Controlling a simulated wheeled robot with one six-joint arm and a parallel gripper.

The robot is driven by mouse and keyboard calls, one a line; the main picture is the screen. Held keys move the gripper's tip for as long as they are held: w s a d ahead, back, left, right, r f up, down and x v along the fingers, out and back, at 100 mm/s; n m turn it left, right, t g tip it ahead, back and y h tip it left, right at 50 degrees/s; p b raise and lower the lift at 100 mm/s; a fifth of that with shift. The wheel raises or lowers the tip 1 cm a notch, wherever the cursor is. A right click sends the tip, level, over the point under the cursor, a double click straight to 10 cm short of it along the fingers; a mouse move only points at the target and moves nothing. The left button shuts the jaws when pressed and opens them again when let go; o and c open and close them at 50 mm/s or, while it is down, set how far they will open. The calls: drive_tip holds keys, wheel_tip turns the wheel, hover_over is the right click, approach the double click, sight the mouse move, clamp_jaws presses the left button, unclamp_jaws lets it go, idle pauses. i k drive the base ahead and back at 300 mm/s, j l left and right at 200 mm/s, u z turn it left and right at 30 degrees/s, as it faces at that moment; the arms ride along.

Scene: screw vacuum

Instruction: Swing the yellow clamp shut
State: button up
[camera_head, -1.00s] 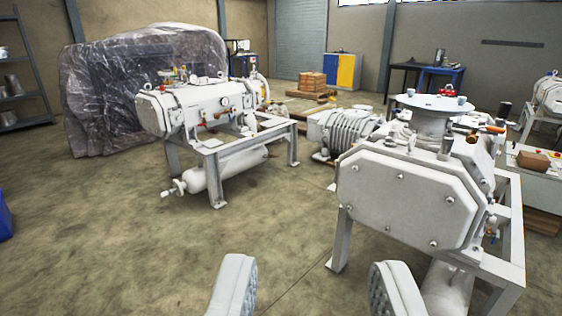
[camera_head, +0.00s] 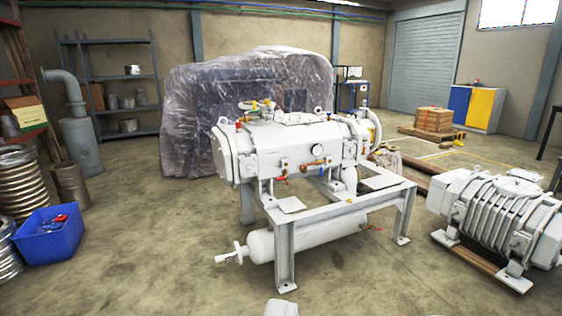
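A yellow part (camera_head: 376,124) shows at the far right end of the white pump (camera_head: 290,150) on the metal stand. It is small and partly hidden, so I cannot tell whether it is the yellow clamp or whether it is open or shut. Smaller yellow bits (camera_head: 255,106) sit on top of the pump near its left end, with red and blue ones. Only a small pale piece, likely part of my gripper (camera_head: 282,308), shows at the bottom edge, well apart from the pump. Its fingers are otherwise out of the picture.
The pump's stand (camera_head: 340,219) and a cylinder (camera_head: 305,238) with a handwheel are ahead. A ribbed blower (camera_head: 505,225) lies at the right. A blue bin (camera_head: 50,240) and steel coils (camera_head: 22,190) stand at the left. The floor between bin and stand is clear.

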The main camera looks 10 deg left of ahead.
sight(262, 108)
drive_tip(key=i+l+u, duration=0.65)
drive_tip(key=i+l, duration=0.25)
